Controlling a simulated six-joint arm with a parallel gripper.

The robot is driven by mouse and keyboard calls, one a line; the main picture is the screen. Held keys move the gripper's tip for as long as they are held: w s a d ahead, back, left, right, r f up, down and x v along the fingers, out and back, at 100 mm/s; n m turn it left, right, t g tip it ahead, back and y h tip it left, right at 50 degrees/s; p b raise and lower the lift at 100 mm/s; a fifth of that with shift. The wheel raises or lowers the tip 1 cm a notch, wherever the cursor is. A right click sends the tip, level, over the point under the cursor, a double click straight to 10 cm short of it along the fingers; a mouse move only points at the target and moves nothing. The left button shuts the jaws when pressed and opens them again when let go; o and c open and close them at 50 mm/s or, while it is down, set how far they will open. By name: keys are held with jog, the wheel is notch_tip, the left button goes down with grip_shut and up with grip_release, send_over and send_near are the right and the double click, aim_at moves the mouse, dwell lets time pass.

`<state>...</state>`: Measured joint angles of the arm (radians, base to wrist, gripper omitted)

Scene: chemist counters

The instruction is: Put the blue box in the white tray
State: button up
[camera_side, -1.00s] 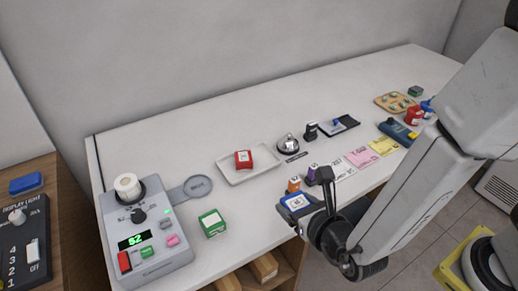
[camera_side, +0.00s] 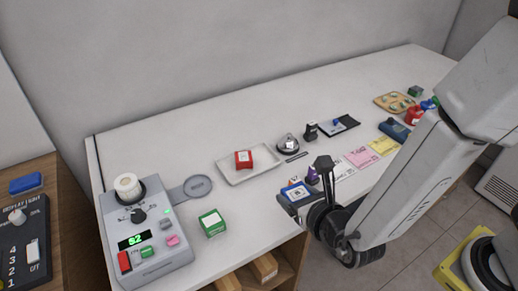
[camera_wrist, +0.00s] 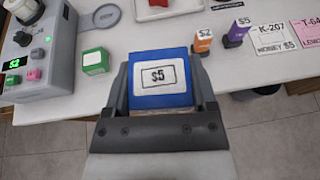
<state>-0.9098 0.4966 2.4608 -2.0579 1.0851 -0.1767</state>
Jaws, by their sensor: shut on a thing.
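My gripper (camera_wrist: 160,95) is shut on the blue box (camera_wrist: 160,62), which has a white label reading "$5". The box is held between both fingers at the counter's front edge. In the side view the blue box (camera_side: 295,194) shows between the fingers of my gripper (camera_side: 307,190), to the front right of the white tray (camera_side: 236,178). The tray lies flat on the counter and holds a red box (camera_side: 243,159) with a white label. In the wrist view only the near part of the tray (camera_wrist: 150,13) shows, at the top edge.
A green box (camera_side: 212,222) stands left of my gripper, beside a grey machine (camera_side: 150,240) with a green display. An orange stamp (camera_wrist: 203,40) and a purple stamp (camera_wrist: 238,32) stand close on the right. The tray's right part is bare.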

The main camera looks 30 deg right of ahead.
jog(key=w+d+r+m+h, duration=0.1)
jog(key=w+d+r, duration=0.4)
jog(key=d, duration=0.4)
jog(key=w+d+r+m+h, duration=0.1)
jog(key=w+d+r, duration=0.5)
jog(key=d, duration=0.4)
jog(key=shift+w+d+r+g+h, duration=0.25)
jog(key=shift+w+d+g+h, duration=0.05)
jog(key=shift+w, duration=0.55)
jog(key=w+d+f+m+g+h, duration=0.15)
jog(key=d+f, duration=0.25)
jog(key=d, duration=0.5)
jog(key=w+d+f+m+g+h, duration=0.1)
jog(key=w+d+f+m+h, duration=0.2)
jog(key=d, duration=0.6)
jog(key=w+d+f+m+g+h, duration=0.1)
jog(key=w+d+f, duration=0.1)
jog(key=d+f, duration=0.5)
send_over(349, 113)
jog(key=s, duration=0.1)
jog(key=f, duration=0.6)
jog(key=shift+a, duration=0.2)
jog(key=shift+w+d+f, duration=0.25)
jog(key=shift+w+f, duration=0.35)
jog(key=shift+f, duration=0.05)
jog(key=shift+f, duration=0.1)
